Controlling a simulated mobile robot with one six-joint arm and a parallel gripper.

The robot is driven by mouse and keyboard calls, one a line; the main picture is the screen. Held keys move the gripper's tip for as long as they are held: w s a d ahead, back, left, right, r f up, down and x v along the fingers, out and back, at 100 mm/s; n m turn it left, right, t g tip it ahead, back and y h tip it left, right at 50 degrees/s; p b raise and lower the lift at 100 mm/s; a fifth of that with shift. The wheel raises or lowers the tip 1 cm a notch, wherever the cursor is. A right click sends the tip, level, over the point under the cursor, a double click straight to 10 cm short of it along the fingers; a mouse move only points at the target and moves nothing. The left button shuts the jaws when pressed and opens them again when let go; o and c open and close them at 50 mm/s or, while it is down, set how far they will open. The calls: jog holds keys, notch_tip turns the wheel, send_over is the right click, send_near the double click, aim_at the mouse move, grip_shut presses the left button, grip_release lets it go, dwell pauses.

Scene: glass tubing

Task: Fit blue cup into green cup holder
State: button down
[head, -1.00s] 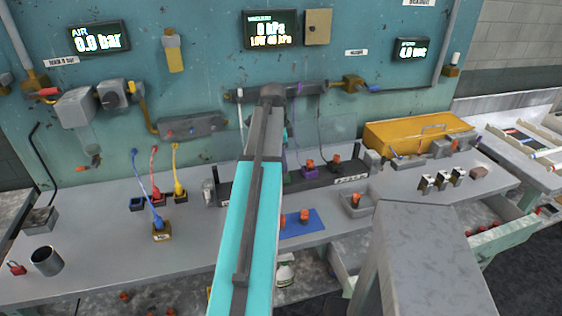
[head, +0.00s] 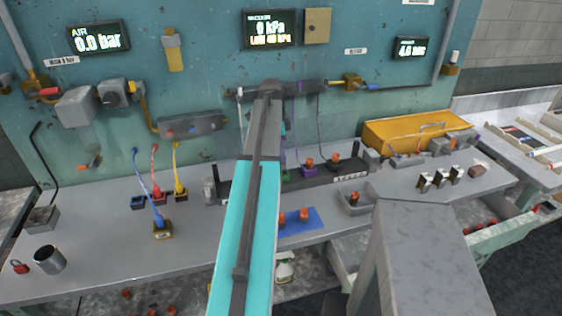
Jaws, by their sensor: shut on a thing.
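I cannot make out a blue cup or a green cup holder with certainty. A dark rail (head: 340,176) with fittings stands at the back of the bench, and my raised arm covers its middle. Orange-topped pieces sit on it: one (head: 309,161) above a purple holder (head: 309,172), another (head: 334,160) to its right. A bit of green shows just left of the purple holder, too small to identify. My gripper is hidden behind my own arm, so its fingers and anything in them do not show.
A blue mat (head: 304,223) with orange-topped pieces lies on the bench (head: 110,245), right of my arm. A grey tray (head: 357,202) holds another. A yellow case (head: 415,131) is at back right.

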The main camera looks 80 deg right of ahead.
jog(key=shift+d+f+p, duration=0.15)
jog(key=shift+f+p, duration=0.6)
jog(key=shift+f, duration=1.05)
jog(key=shift+f, duration=0.1)
jog(key=c, duration=1.6)
grip_release()
jog(key=shift+o, duration=0.2)
notch_tip(320, 180, up, 12)
jog(key=w+b, duration=0.1)
jog(key=b, duration=0.1)
jog(key=shift+w+b, duration=0.25)
jog(key=shift+b, duration=0.15)
